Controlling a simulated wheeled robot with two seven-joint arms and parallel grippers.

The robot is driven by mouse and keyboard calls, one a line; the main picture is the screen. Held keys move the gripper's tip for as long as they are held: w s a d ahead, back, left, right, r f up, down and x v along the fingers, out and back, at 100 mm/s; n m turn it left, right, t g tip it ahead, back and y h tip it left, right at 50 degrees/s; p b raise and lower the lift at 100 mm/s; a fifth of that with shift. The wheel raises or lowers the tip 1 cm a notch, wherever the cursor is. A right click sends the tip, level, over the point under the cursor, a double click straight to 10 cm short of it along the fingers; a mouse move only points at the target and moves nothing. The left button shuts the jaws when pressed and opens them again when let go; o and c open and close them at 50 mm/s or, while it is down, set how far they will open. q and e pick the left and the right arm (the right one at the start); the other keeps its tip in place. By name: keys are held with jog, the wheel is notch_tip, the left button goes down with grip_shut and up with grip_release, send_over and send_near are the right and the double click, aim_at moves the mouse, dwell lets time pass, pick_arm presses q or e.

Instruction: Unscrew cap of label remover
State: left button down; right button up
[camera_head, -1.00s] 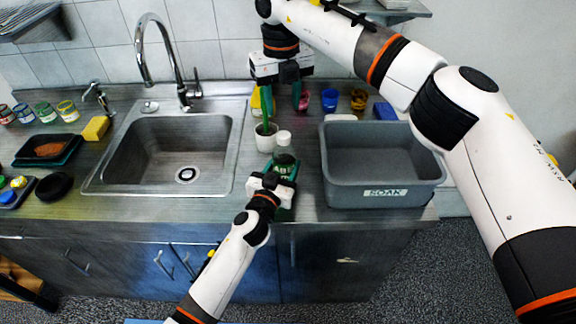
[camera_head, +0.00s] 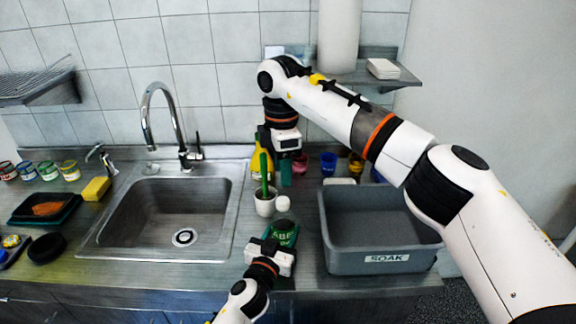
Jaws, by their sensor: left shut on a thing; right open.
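The label remover is a dark green bottle (camera_head: 284,232) with a label, standing on the counter between the sink and the grey bin. Its white cap (camera_head: 283,204) shows at the top. My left gripper (camera_head: 278,243) is shut on the bottle's body from the front, and its fingers are partly hidden by the wrist. My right gripper (camera_head: 278,172) is open, with green fingers pointing down. It appears empty, behind and above the cap, clear of it.
A grey bin (camera_head: 385,262) marked SOAK stands right of the bottle. A white pot (camera_head: 265,206) with a green item stands close behind the bottle. The sink (camera_head: 165,215) lies left. A yellow bottle (camera_head: 258,160) and colored cups (camera_head: 328,163) stand behind the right gripper.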

aim_at(283, 200)
jog(key=m, duration=0.2)
jog(key=shift+f+m, duration=0.15)
jog(key=shift+m, duration=0.15)
jog(key=shift+f, duration=3.9)
